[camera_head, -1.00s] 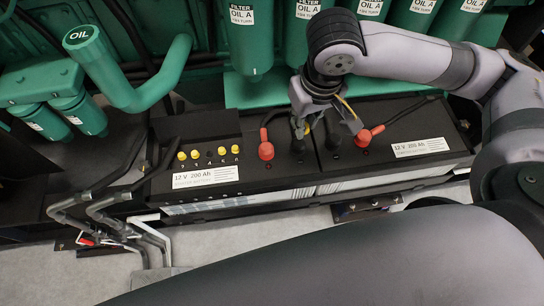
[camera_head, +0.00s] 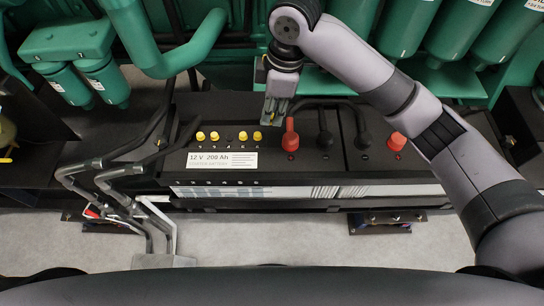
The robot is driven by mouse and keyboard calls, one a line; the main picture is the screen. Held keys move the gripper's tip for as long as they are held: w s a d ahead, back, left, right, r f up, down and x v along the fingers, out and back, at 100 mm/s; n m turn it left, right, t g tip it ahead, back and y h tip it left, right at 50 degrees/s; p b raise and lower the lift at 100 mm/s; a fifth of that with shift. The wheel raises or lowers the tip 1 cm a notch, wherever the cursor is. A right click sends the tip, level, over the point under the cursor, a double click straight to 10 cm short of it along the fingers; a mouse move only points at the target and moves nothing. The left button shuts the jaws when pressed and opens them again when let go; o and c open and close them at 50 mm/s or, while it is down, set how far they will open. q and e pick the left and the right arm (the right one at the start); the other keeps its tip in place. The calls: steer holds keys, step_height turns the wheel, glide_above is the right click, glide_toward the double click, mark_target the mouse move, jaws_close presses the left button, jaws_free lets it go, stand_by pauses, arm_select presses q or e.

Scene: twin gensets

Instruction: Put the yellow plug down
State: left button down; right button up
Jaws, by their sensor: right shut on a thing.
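My right gripper (camera_head: 273,111) comes in from the right, above the back edge of the left battery (camera_head: 260,182), just left of its red terminal cap (camera_head: 290,137). Its jaws are shut, and a small bit of yellow shows between the fingertips, which I take for the yellow plug (camera_head: 272,114). The fingers hide most of it. My left gripper is not in view.
Black cables and a second red cap (camera_head: 397,141) lie right of the gripper. Green oil filters (camera_head: 408,27) and a green pipe (camera_head: 180,58) stand behind. Bent grey pipes (camera_head: 100,182) are at the left.

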mark_target(271, 160)
step_height(271, 160, down, 18)
steer(key=shift+f, duration=0.1)
steer(key=shift+d, duration=0.1)
stand_by(0.4)
steer(key=o, duration=0.8)
steer(key=shift+f, duration=0.1)
steer(key=shift+o, duration=0.2)
step_height(271, 160, up, 12)
steer(key=d, duration=0.1)
steer(key=shift+d, duration=0.4)
